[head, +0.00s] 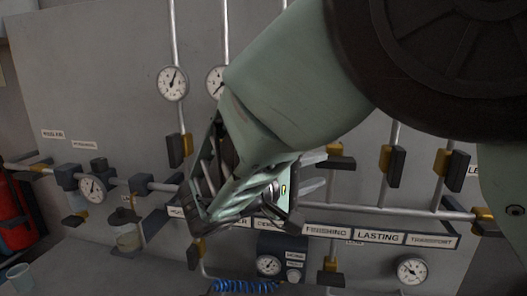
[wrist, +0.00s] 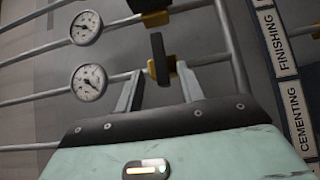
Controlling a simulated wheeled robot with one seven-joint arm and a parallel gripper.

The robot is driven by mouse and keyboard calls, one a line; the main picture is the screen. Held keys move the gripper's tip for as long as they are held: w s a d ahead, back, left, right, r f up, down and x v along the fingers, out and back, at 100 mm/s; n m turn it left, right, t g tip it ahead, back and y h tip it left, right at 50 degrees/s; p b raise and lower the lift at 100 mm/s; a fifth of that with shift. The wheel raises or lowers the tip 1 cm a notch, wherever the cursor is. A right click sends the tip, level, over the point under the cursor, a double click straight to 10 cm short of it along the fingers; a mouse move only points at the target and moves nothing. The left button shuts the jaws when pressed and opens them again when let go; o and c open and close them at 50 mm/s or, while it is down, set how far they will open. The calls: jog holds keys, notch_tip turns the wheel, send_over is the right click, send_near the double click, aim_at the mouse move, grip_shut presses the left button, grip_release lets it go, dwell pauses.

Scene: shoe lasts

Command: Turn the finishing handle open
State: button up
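The finishing handle (head: 342,163) is a dark lever on a yellow valve body, set crosswise to its vertical pipe, above the FINISHING label (head: 327,231). In the wrist view the dark lever (wrist: 158,58) shows in the gap between the fingertips, with yellow valve parts behind it. My gripper (head: 322,175) is open, its two grey fingers pointing at the valve from the left. In the wrist view the fingers of my gripper (wrist: 159,72) stand apart on either side of the lever. I cannot tell whether they touch it.
Neighbouring valves have dark handles along their pipes, such as the one above LASTING (head: 392,167) and one farther right (head: 441,161). A horizontal pipe (head: 400,211) runs below. Gauges (head: 172,83) and a blue coiled hose (head: 243,287) are nearby. My arm hides the panel's upper middle.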

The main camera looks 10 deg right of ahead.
aim_at(331, 166)
jog(key=p+x, duration=0.2)
jog(key=x, duration=0.4)
jog(key=shift+w+d, duration=0.1)
jog(key=shift+d, duration=0.05)
grip_shut()
